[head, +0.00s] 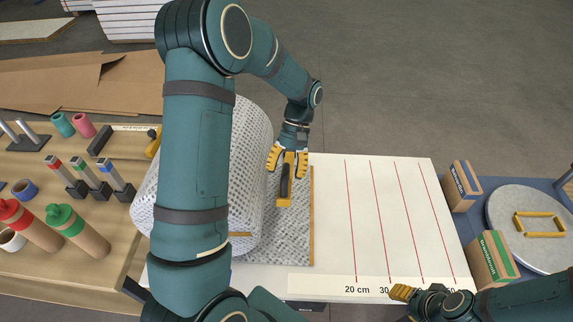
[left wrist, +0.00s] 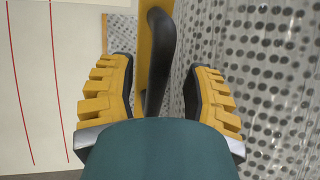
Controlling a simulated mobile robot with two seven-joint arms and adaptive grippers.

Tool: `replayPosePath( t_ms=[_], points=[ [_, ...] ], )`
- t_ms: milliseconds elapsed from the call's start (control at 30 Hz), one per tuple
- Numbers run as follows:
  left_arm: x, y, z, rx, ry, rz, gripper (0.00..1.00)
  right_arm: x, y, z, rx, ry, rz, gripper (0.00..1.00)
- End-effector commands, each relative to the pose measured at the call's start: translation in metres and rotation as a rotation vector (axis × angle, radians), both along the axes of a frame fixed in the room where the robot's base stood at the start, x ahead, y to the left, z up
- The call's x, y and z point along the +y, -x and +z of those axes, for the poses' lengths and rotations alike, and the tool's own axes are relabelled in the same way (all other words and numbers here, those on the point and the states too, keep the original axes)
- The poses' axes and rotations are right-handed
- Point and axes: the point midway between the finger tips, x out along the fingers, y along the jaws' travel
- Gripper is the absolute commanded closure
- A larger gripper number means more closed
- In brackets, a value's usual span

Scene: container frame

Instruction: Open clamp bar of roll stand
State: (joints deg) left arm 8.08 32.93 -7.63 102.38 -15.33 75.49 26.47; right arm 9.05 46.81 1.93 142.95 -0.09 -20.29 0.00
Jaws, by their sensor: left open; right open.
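A large roll of dotted white material (head: 250,150) lies on the bench at centre left, partly hidden by my left arm. A flat sheet (head: 290,240) of the same material reaches from it to an orange strip (head: 312,215). A yellow piece with a black handle (head: 285,186) lies beside the roll; I take it for part of the clamp bar. My left gripper (head: 288,163) is open at it. In the left wrist view the black handle (left wrist: 160,50) stands between the open fingers, with gaps visible on both sides. My right gripper (head: 402,292) is low at right, away from the roll.
A white board with red lines (head: 390,215) lies clear right of the sheet. Boxes (head: 462,185) and a round grey disc with a yellow frame (head: 540,225) are further right. Bottles (head: 75,230) and tool holders (head: 90,175) crowd the left bench.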

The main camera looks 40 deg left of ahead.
Motion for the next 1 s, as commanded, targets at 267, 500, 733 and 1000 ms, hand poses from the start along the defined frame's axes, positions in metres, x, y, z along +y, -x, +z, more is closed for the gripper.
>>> replayPosePath(
  t_ms=[267,500,733,1000],
  points=[
    [0.003,-0.017,0.024,-0.004,-0.001,0.0,0.5,0.0,0.0,0.0,0.0,0.0,0.0,0.53],
    [0.009,-0.044,0.065,-0.004,-0.001,0.001,0.5,0.0,0.0,0.0,0.0,0.0,0.0,0.53],
    [0.012,-0.061,0.092,-0.002,-0.001,0.001,0.5,0.0,0.0,0.0,0.0,0.0,0.0,0.53],
    [0.013,-0.066,0.1,0.0,0.0,0.0,0.5,0.0,0.0,0.0,0.0,0.0,0.0,0.53]
  ],
)
